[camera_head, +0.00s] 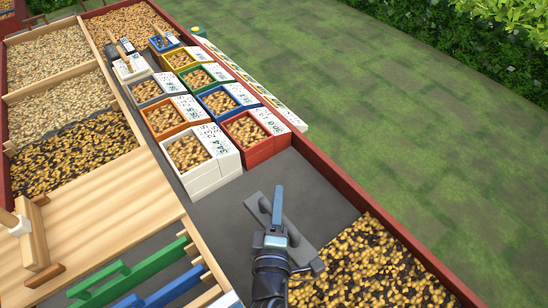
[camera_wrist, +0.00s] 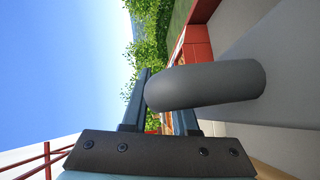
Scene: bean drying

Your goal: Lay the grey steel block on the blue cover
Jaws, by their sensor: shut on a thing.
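A grey block (camera_head: 297,237) with a rounded bar handle is at my gripper (camera_head: 277,208), over the dark grey bed surface in the head view. My gripper is shut on its handle. The handle (camera_wrist: 205,86) fills the middle of the wrist view, across the dark gripper fingers (camera_wrist: 160,103). The block's right end is close to the dark beans; I cannot tell whether its underside touches the surface. I cannot make out a blue cover for certain in either view; a blue bean box (camera_head: 232,108) stands among the crates.
Several coloured bean boxes, including a red one (camera_head: 262,150) and a white one (camera_head: 212,172), stand beyond my gripper. Mixed beans (camera_head: 370,265) lie at right. A red wall (camera_head: 350,200) edges the bed.

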